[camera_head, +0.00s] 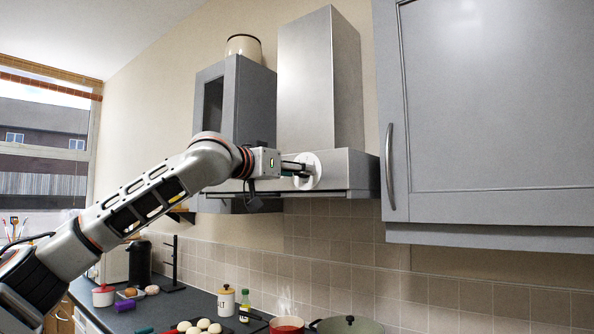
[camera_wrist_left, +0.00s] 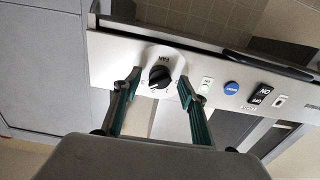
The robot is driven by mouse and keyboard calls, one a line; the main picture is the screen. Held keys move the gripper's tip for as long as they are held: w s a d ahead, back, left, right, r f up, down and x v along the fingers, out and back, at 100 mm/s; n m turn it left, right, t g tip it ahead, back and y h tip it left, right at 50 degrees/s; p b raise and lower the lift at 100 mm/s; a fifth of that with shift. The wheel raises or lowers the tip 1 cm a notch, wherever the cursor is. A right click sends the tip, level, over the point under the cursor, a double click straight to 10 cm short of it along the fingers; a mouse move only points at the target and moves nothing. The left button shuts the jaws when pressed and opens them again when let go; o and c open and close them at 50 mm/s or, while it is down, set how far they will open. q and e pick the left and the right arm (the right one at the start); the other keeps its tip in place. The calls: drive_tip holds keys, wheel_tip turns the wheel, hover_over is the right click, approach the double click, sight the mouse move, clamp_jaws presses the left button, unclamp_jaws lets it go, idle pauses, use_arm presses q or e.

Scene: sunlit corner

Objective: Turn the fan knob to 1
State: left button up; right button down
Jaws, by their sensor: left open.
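The range hood (camera_head: 350,172) is silver-grey and hangs on the wall. The fan knob (camera_wrist_left: 159,75) is black and sits on a round white dial plate marked FAN (camera_wrist_left: 163,55). The dial plate also shows in the head view (camera_head: 315,161) on the hood's front panel. My left gripper (camera_head: 301,170) reaches the dial from the left. In the wrist view my left gripper (camera_wrist_left: 160,81) is open, with one green-padded finger on each side of the knob and gaps visible between. The knob's exact setting is too small to read. My right gripper is not in view.
A blue button (camera_wrist_left: 231,88) and a black ON/OFF switch (camera_wrist_left: 261,95) sit beside the dial. A grey cabinet (camera_head: 490,100) hangs to the right of the hood and another cabinet (camera_head: 257,105) to the left. A green pot (camera_head: 347,325) stands on the cooking area below.

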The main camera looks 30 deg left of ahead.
use_arm(q)
drive_tip(key=shift+w, duration=0.35)
drive_tip(key=c, duration=1.1)
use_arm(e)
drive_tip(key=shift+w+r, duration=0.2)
